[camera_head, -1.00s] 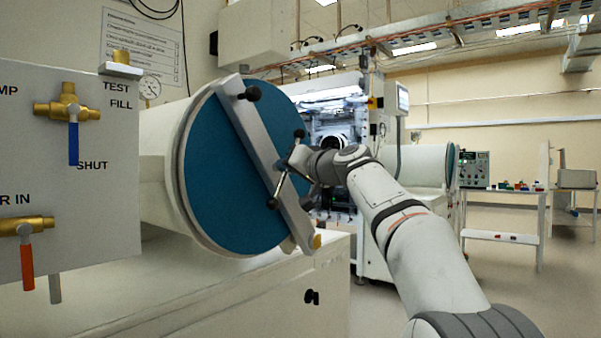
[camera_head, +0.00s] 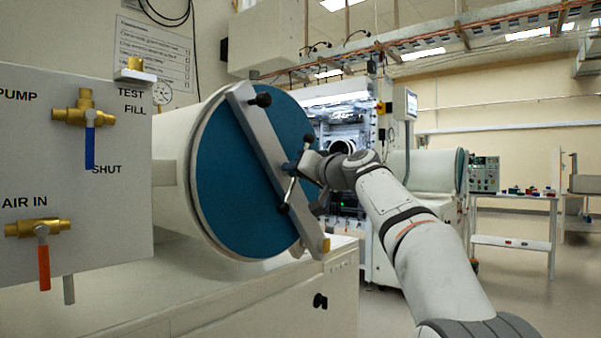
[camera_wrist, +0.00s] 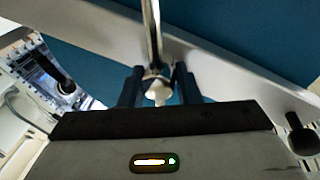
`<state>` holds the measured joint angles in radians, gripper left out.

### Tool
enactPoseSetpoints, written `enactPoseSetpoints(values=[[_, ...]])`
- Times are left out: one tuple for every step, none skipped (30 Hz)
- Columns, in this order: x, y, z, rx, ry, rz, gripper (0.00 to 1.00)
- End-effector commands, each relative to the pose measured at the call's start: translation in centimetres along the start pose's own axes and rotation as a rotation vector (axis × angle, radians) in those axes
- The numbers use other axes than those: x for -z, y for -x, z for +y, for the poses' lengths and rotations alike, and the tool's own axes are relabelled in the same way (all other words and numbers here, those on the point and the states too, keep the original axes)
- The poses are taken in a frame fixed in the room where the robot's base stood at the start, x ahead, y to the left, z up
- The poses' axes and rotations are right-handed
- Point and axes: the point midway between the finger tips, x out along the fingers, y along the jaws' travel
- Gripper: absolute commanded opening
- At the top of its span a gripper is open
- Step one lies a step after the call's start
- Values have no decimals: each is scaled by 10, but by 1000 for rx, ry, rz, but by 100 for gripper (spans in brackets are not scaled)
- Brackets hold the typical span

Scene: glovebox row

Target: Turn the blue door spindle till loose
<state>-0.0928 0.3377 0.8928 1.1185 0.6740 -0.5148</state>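The blue round door (camera_head: 235,185) closes the end of a white cylinder. A grey bar (camera_head: 262,140) crosses it on a slant. The spindle (camera_head: 288,184) sits midway along the bar and has a thin cross handle with black knobs. My gripper (camera_head: 293,168) is at the spindle's hub. In the wrist view, the two dark fingers of my gripper (camera_wrist: 159,88) stand on either side of the spindle's bright metal hub (camera_wrist: 157,74), with a rod running up from it. Whether the fingers press on the hub is not clear.
A white panel (camera_head: 75,220) with brass valves stands at the left. A white cabinet (camera_head: 280,310) lies under the cylinder. A bench (camera_head: 510,242) with small items stands at the right. Open floor lies at the right.

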Motion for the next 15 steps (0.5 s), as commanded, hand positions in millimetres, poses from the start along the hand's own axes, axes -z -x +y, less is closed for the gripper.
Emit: enactPoseSetpoints(values=[[0, 1, 0, 0, 0, 0, 30], [0, 2, 0, -1, 0, 0, 30], [0, 5, 0, -1, 0, 1, 30], [0, 8, 0, -1, 0, 1, 30], [0, 11, 0, -2, 0, 1, 30], [0, 16, 0, -2, -1, 1, 30], [0, 21, 0, -1, 0, 2, 30], [-1, 26, 0, -1, 0, 2, 30], [0, 33, 0, -2, 0, 2, 30], [0, 38, 0, -2, 0, 1, 30], [0, 43, 0, -1, 0, 1, 30], [-1, 50, 0, -1, 0, 1, 30], [-1, 54, 0, -2, 0, 2, 30], [0, 59, 0, -2, 0, 2, 30], [0, 64, 0, -1, 0, 1, 30]])
